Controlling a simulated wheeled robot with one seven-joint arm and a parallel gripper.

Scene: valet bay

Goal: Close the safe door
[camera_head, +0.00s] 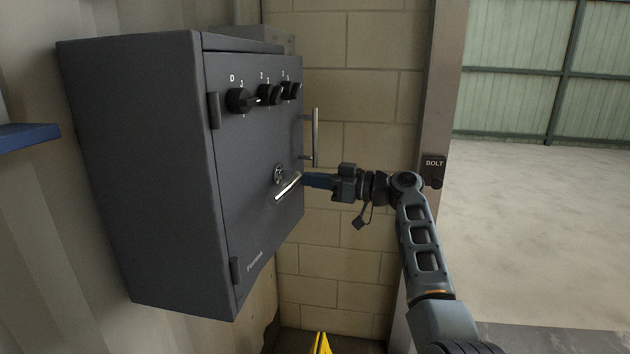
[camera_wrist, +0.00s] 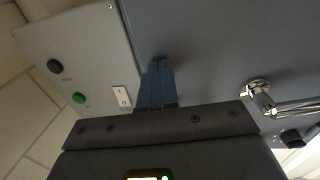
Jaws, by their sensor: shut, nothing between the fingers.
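The safe (camera_head: 150,170) is a dark grey wall-mounted box at the left in the head view. Its door (camera_head: 250,130) has hinges on its left edge, black dials along the top and a silver lever handle (camera_head: 288,187) near its right edge. The door looks flush or nearly flush with the box; I cannot tell whether a small gap remains. My gripper (camera_head: 305,180) is shut and empty, its blue fingers by the door's right edge, just right of the lever. In the wrist view, the fingers (camera_wrist: 159,75) point at the door's grey face (camera_wrist: 220,45) near its edge; contact is unclear.
A vertical silver bar (camera_head: 316,138) stands behind the door's right edge. A pale panel with black and green buttons (camera_wrist: 78,97) lies beside the door in the wrist view. A doorpost with a BOLT box (camera_head: 433,168) is at right, with open floor beyond.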

